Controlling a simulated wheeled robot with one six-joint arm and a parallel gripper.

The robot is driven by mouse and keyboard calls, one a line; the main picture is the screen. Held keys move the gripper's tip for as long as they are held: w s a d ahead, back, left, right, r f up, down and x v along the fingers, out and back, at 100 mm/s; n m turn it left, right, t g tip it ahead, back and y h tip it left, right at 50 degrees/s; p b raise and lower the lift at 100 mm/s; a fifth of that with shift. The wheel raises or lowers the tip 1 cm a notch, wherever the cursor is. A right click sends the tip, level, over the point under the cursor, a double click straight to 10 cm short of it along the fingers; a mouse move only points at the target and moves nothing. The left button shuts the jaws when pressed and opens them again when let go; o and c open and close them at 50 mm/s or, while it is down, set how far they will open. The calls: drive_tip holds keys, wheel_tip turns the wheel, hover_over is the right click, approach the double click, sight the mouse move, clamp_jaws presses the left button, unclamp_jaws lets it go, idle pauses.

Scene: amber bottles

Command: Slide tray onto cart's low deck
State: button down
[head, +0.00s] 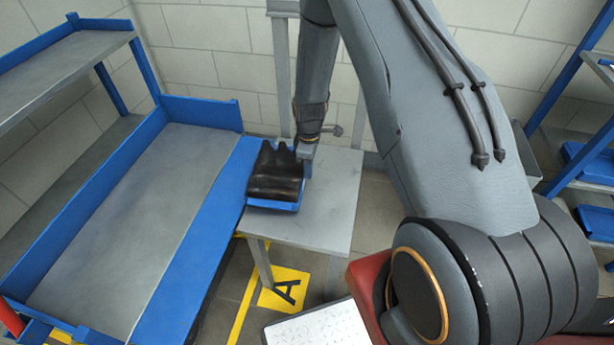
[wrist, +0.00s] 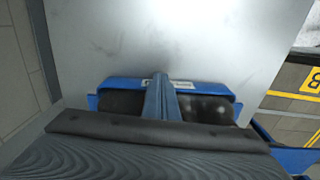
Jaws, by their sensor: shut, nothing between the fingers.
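A blue tray (head: 272,205) packed with dark brown bottles (head: 275,172) rests on a grey table, at the table's left edge beside the cart. The cart's low deck (head: 140,200) is a bare grey surface with a blue border, just left of the tray. My gripper (head: 306,168) is at the tray's right side, shut with nothing held. In the wrist view my gripper (wrist: 160,95) is against or just over the tray's blue wall (wrist: 118,84); contact is not clear. My wrist hides most of the bottles there.
The grey table (head: 320,220) is clear right of and in front of the tray. The cart's upper shelf (head: 70,65) overhangs the deck's far left. A blue rack (head: 570,120) stands far right.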

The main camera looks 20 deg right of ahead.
drive_tip(key=w+a+b, duration=0.2)
drive_tip(key=w+a, duration=0.1)
drive_tip(key=a, duration=0.2)
drive_tip(key=w+a+b, duration=0.2)
drive_tip(key=w+a, duration=0.1)
drive_tip(key=a, duration=0.3)
drive_tip(key=w+a+b, duration=0.3)
drive_tip(key=w+a, duration=0.1)
drive_tip(key=a, duration=0.2)
drive_tip(key=shift+s+d, duration=0.1)
drive_tip(key=shift+d, duration=0.05)
